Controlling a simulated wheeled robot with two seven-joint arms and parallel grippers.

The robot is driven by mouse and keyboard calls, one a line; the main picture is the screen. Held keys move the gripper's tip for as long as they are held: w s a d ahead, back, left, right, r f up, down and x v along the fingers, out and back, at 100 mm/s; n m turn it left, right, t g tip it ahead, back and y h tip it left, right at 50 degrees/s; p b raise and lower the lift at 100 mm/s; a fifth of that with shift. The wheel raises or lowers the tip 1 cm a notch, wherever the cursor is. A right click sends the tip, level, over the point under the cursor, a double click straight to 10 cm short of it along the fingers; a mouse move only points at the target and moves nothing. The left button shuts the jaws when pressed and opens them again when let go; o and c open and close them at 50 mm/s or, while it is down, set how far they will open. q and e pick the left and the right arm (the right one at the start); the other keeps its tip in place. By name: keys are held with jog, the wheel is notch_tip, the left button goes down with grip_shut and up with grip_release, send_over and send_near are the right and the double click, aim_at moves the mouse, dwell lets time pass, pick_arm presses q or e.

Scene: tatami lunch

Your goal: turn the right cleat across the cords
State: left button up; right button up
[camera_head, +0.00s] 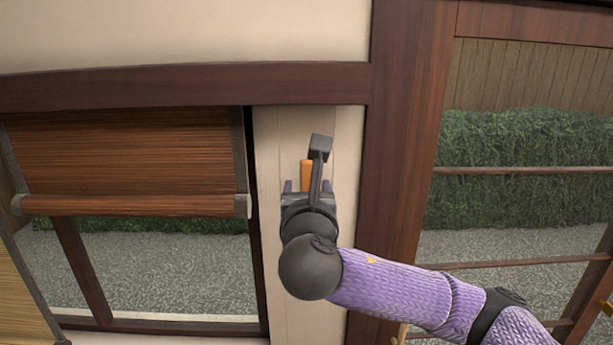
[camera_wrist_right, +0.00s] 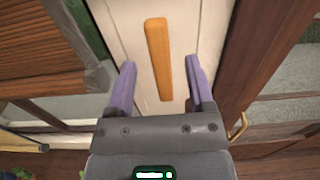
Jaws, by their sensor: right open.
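The cleat (camera_head: 306,172) is an orange wooden bar on the pale wall panel between the blind and the dark post. In the right wrist view the cleat (camera_wrist_right: 158,58) stands nearly upright, tilted slightly. My right gripper (camera_head: 307,186) is in front of the panel with its purple fingers apart. In the wrist view the right gripper (camera_wrist_right: 160,66) has one finger on each side of the cleat's lower part, with gaps on both sides. I cannot make out any cords at the cleat. My left gripper is out of view.
A brown slatted blind (camera_head: 125,155) hangs partly lowered over the window left of the panel. A dark wooden post (camera_head: 405,130) stands close on the right, beside a barred glass door. A brass handle (camera_wrist_right: 237,126) shows at lower right in the wrist view.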

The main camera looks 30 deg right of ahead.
aim_at(307, 180)
jog(key=x, duration=0.4)
jog(key=shift+w+d+p, duration=0.1)
jog(key=shift+w+p, duration=0.15)
jog(key=shift+p, duration=0.05)
jog(key=shift+c, duration=0.3)
grip_shut()
